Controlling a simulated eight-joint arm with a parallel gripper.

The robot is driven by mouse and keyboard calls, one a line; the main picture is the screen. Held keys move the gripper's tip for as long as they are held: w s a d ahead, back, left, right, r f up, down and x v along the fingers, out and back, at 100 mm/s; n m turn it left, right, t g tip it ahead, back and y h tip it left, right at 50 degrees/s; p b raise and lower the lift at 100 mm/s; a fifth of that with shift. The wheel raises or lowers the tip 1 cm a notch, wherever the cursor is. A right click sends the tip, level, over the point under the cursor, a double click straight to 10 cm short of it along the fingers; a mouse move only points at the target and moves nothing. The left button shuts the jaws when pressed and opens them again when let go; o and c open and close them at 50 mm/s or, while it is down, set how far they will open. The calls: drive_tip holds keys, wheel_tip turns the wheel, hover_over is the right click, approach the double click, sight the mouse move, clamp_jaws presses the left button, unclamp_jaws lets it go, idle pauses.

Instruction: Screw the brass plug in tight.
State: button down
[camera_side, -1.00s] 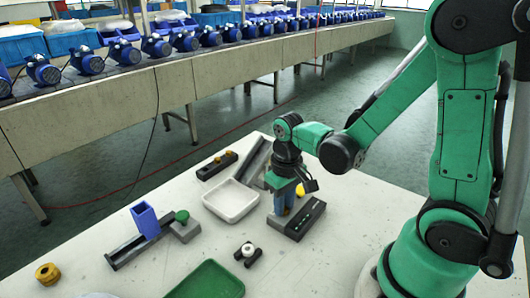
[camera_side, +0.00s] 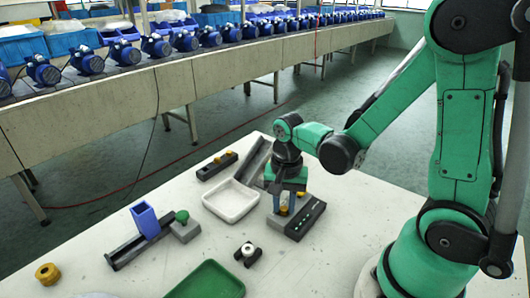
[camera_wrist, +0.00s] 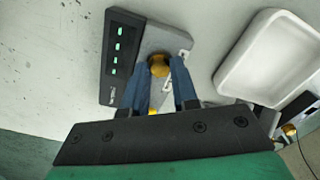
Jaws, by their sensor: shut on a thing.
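The brass plug (camera_wrist: 159,66) shows as a round gold head at the fingertips in the wrist view, over a grey block (camera_wrist: 150,40). In the side view the plug (camera_side: 284,209) is a small gold patch low between the fingers. My gripper (camera_side: 285,204) points down over the block and is shut on the plug. Its blue fingers stand on either side of the head in the wrist view (camera_wrist: 158,72). The plug's thread and the hole are hidden, so I cannot tell how deep it sits.
A black panel with green lights (camera_side: 305,218) adjoins the block. A white tray (camera_side: 231,201) lies left of my gripper. A black holder with a white part (camera_side: 248,253) and a green tray (camera_side: 207,281) stand nearer. A blue bin (camera_side: 145,220) stands farther left.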

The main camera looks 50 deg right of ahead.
sight(284, 208)
drive_tip(key=m, duration=0.7)
drive_tip(key=c, duration=0.9)
unclamp_jaws()
drive_tip(key=shift+r, duration=0.15)
drive_tip(key=shift+r, duration=2.1)
